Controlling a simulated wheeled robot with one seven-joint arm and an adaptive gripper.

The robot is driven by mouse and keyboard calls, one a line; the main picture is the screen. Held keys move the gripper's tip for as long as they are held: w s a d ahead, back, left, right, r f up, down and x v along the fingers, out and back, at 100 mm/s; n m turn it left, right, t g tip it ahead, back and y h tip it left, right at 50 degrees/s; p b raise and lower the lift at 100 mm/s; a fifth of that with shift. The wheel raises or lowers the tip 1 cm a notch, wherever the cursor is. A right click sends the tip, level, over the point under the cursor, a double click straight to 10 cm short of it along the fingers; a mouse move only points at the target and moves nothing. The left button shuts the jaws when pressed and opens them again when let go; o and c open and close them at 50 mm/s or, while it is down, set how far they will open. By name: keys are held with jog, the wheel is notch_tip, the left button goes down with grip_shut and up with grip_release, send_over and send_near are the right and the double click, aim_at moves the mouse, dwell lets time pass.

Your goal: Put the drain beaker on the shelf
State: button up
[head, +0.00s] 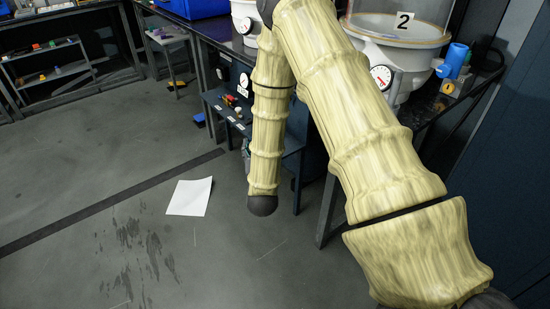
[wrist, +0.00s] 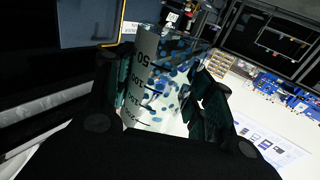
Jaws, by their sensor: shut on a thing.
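The drain beaker (wrist: 155,85), clear with black graduation marks and blue spots, shows in the wrist view. It is between the two dark fingers of my gripper (wrist: 158,95), which is shut on it. The view is tilted, so I cannot tell whether the beaker is upright. In the head view my arm's pale yellow sleeve hides the gripper and the beaker. A dark shelf unit (head: 297,150) with small items and white labels stands partly behind my arm. I cannot tell whether this is the task's shelf.
A white sheet (head: 189,197) lies on the floor. A grey rack (head: 48,68) stands at the far left. The floor at lower left is open.

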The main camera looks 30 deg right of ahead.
jog(key=d+f+b, duration=0.1)
jog(key=f+b, duration=0.1)
jog(key=f, duration=0.1)
jog(key=shift+w+d+m+h, duration=0.15)
jog(key=shift+d+m+h, duration=0.15)
jog(key=shift+d, duration=0.1)
jog(key=w+d+b, duration=0.1)
jog(key=w+d, duration=0.2)
jog(key=d, duration=0.1)
jog(key=w+d+f+b, duration=0.1)
jog(key=w+d+b, duration=0.1)
jog(key=w+d, duration=0.1)
jog(key=w+d+b, duration=0.1)
jog(key=w+d, duration=0.2)
jog(key=d, duration=0.1)
jog(key=shift+w+d+f, duration=0.25)
jog(key=shift+w+d, duration=0.05)
jog(key=shift+w, duration=0.1)
jog(key=f, duration=0.1)
jog(key=f+b, duration=0.2)
jog(key=shift+w+d+f, duration=0.3)
jog(key=shift+f, duration=0.05)
jog(key=shift+r, duration=0.15)
jog(key=o, duration=1.1)
